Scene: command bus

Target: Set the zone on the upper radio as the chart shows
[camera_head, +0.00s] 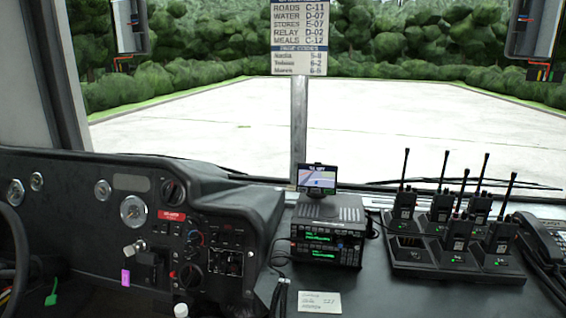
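Two black radios are stacked on the dashboard shelf at the centre. The upper radio (343,240) has a small display with green text, too small to read. The lower radio (345,257) sits directly under it and also shows green text. The chart (299,38) hangs on the windshield's centre post. It lists ROADS C-11, WATER D-07, STORES E-07, RELAY D-02 and MEALS C-12, with page codes below; its top edge is cut off. Neither of my grippers is in view.
A small navigation screen (317,180) stands on top of the radios. A charger rack (410,266) with several handheld radios is to the right, beside a corded handset (540,240). A handwritten note (320,302) lies in front. The instrument panel (75,205) is at left.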

